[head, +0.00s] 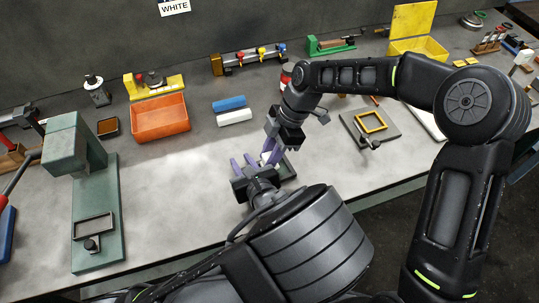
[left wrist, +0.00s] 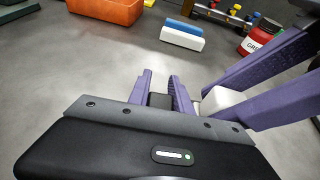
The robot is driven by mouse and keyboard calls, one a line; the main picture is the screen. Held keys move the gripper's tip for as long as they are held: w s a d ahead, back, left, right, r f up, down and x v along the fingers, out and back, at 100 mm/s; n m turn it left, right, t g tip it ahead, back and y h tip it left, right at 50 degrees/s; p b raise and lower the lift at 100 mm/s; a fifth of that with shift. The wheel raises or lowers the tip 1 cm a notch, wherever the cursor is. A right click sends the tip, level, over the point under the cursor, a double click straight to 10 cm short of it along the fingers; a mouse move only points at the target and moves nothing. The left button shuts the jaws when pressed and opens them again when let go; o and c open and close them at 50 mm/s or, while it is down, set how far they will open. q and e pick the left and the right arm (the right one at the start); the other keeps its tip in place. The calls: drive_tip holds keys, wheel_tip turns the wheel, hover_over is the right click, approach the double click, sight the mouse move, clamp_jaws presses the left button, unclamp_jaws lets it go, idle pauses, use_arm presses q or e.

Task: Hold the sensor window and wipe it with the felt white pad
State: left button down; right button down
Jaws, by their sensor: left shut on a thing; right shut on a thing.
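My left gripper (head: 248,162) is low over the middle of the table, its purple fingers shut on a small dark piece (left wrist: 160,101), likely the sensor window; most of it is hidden. My right gripper (head: 271,148) comes down close beside it from the upper right. In the left wrist view its purple fingers (left wrist: 238,92) are shut on a white block (left wrist: 221,101), which looks like the white felt pad. The block is just right of my left fingertips; I cannot tell whether it touches the dark piece. A dark-framed item (head: 288,169) shows beside the grippers.
Behind lie a blue bar (head: 229,103) and another white bar (head: 235,117), with an orange bin (head: 160,118) to their left. A green press (head: 95,220) stands at left. A dark plate with a yellow frame (head: 371,122) lies at right.

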drive_tip(key=shift+w+d+r, duration=0.15)
drive_tip(key=shift+w+d, duration=0.1)
drive_tip(key=shift+d, duration=0.2)
drive_tip(key=shift+s+d, duration=0.3)
drive_tip(key=shift+s, duration=0.55)
drive_tip(key=shift+w+a, duration=0.35)
drive_tip(key=shift+w, duration=0.45)
drive_tip(key=shift+s+d+f, duration=0.2)
drive_tip(key=shift+s+d, duration=0.15)
drive_tip(key=shift+s, duration=0.4)
